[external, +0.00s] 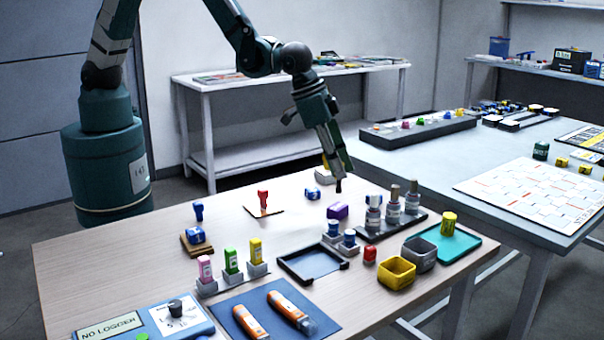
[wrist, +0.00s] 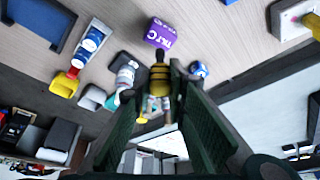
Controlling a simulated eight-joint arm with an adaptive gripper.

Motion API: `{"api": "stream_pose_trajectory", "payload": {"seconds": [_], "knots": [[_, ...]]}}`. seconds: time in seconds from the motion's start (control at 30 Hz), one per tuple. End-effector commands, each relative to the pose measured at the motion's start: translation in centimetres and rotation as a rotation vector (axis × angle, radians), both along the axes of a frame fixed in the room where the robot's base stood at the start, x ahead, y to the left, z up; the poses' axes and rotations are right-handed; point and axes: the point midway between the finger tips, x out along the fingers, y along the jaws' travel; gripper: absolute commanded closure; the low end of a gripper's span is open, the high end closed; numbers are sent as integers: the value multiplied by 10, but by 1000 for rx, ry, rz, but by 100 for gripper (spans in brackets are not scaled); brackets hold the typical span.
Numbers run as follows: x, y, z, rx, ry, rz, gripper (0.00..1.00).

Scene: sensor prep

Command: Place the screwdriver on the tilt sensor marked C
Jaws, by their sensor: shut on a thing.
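The tilt sensor marked C is a purple block (external: 337,211) near the middle of the wooden table. In the wrist view it is the purple block (wrist: 161,34) with white lettering ending in C, just beyond my fingertips. My gripper (external: 338,184) points down above and close to it. In the wrist view, my gripper (wrist: 174,82) is shut on a yellow and black banded thing (wrist: 159,78), which appears to be the screwdriver. Most of it is hidden by the fingers in the external view. It looks apart from the purple block, but the exact gap cannot be told.
A rack of grey bottles (external: 412,202) stands close right of the purple block. A small blue item (external: 313,193) lies to its left, and a red-handled item on a pad (external: 263,203) farther left. A black tray (external: 288,268) and yellow bin (external: 397,273) are in front.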

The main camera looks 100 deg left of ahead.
Motion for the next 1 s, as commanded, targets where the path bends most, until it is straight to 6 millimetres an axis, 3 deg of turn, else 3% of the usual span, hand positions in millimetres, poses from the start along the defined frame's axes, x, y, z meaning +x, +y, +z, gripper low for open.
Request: {"api": "stream_pose_trajectory", "payload": {"seconds": [0.47, 0.97, 1.0], "knots": [[0, 0, -35, 0, 0, 0, 97], [0, 0, -41, 0, 0, 0, 97], [0, 0, -41, 0, 0, 0, 84]]}}
